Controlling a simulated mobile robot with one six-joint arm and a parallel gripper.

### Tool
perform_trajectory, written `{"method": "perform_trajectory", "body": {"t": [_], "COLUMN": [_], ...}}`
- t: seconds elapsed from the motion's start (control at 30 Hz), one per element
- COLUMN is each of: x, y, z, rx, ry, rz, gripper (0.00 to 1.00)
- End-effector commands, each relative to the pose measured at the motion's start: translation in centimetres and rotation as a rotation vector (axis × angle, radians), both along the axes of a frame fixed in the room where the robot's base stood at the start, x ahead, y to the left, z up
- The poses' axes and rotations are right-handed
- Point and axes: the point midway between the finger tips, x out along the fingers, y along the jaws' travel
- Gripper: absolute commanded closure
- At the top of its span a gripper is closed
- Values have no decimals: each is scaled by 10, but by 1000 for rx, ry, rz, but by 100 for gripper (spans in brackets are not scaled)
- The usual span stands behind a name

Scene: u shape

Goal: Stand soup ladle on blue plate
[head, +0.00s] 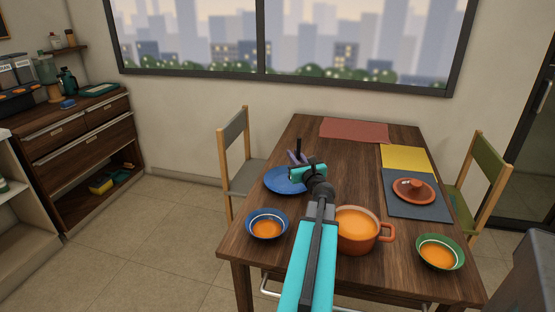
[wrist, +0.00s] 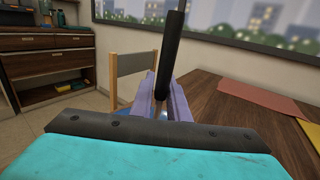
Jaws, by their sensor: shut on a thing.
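The soup ladle (wrist: 169,55) has a black handle and stands roughly upright between my gripper's jaws. My gripper (wrist: 165,98) is shut on it, with its purple fingers on either side of the lower handle. In the head view my gripper (head: 298,158) is over the blue plate (head: 280,184) on the left side of the table. The plate is partly hidden by my gripper. The ladle's lower end is hidden, so I cannot tell whether it touches the plate.
An orange soup pot (head: 358,239) stands on the table (head: 315,275) beside my arm. A blue bowl of soup (head: 267,225) is at front left, and a green bowl (head: 440,252) at front right. Chairs flank the table.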

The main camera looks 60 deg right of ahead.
Motion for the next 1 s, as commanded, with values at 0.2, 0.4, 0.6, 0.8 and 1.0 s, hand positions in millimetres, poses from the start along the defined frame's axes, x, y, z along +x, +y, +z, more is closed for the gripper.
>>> {"method": "perform_trajectory", "body": {"t": [0.2, 0.4, 0.6, 0.8, 1.0], "x": [41, 68, 75, 75, 84], "y": [-6, -10, -10, -9, -11], "z": [-4, -6, -7, -7, -8], "rx": [1, 1, 0, 0, 0], "ry": [-1, -1, 0, 0, 0], "rz": [2, 1, -1, 0, 2], "gripper": [100, 100, 100, 100, 100]}}
